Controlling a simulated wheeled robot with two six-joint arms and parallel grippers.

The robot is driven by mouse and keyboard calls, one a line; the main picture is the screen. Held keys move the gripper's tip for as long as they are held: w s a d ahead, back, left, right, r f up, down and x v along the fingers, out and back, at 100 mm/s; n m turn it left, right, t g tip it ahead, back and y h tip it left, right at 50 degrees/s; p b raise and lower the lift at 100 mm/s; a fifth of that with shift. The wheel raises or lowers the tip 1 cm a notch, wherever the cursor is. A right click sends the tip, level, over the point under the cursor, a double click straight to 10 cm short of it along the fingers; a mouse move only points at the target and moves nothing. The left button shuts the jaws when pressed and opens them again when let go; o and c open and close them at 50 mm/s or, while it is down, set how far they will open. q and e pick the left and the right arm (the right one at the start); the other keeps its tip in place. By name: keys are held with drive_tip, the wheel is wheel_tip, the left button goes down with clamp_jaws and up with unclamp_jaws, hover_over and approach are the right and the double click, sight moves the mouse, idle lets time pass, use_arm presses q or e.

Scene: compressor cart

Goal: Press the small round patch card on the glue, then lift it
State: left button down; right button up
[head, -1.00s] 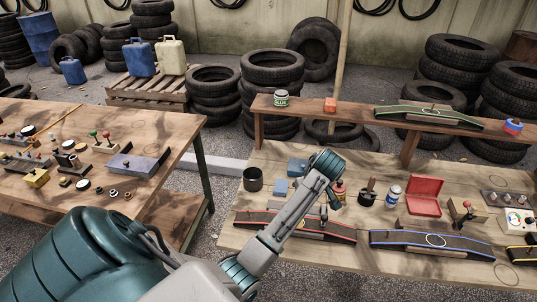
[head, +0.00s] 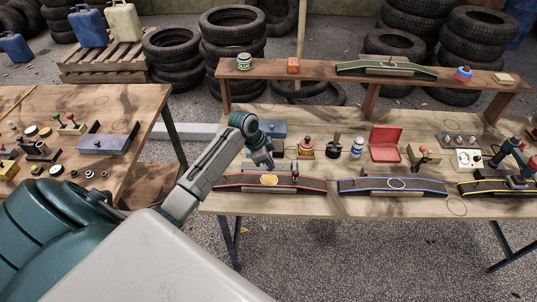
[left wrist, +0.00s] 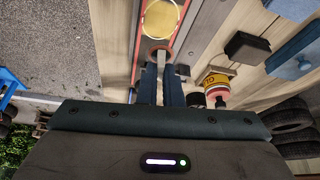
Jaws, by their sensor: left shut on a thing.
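A red-edged strip (head: 240,181) lies at the left front of the right-hand workbench, with a round yellow patch (head: 269,180) on it. That patch also shows in the left wrist view (left wrist: 160,18). My left gripper (head: 269,164) is just behind and above the patch. In the left wrist view its fingers (left wrist: 160,72) are shut on a small rounded grey-brown piece (left wrist: 159,47), which looks like the small round patch card. Most of it is hidden between the fingers. My right gripper (head: 514,160) is at the far right, above the yellow-edged strip; its fingers are unclear.
A glue bottle (head: 306,148), a black pot (head: 333,147), a white-and-blue can (head: 357,146) and an open red box (head: 385,143) stand behind the strips. A blue-edged strip (head: 360,187) lies to the right. A raised shelf (head: 330,76) runs along the back.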

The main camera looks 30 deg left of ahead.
sight(268, 169)
use_arm(q)
drive_tip(key=shift+s+r+m, duration=0.15)
drive_tip(key=shift+r+m, duration=0.25)
drive_tip(key=shift+m, duration=0.4)
drive_tip(key=shift+f+g+h, duration=0.1)
drive_tip(key=shift+g+h, duration=0.2)
wheel_tip(268, 169, down, 2)
drive_tip(key=shift+f+b, duration=0.1)
drive_tip(key=shift+b, duration=0.8)
wheel_tip(268, 169, down, 2)
drive_tip(key=shift+f+b, duration=0.2)
drive_tip(key=shift+b, duration=1.05)
drive_tip(key=shift+f, duration=0.7)
drive_tip(key=shift+f, duration=0.1)
